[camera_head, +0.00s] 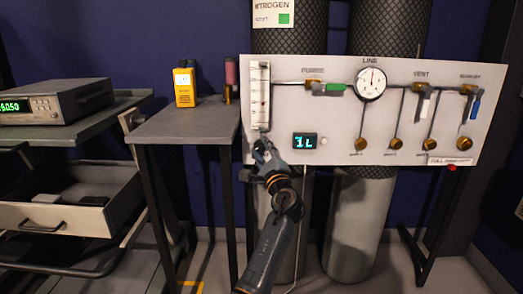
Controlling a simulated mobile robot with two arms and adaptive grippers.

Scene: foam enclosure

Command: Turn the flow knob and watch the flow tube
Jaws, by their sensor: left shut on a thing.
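The flow tube (259,92) is a clear upright tube with a marked scale at the left end of the white panel (320,115). My left gripper (261,147) is at the bottom of this tube, shut on the flow knob. The knob itself is hidden by the fingers, and its turn cannot be read. A float inside the tube is too small to make out surely. My left arm reaches up from the bottom middle. My right gripper is not in view.
The panel carries a round gauge (371,83), a small digital display (304,141), a green-handled valve (329,88) and several brass knobs. Gas cylinders (352,222) stand behind it. A grey side table (187,125) with a yellow meter (184,84) is close on the left.

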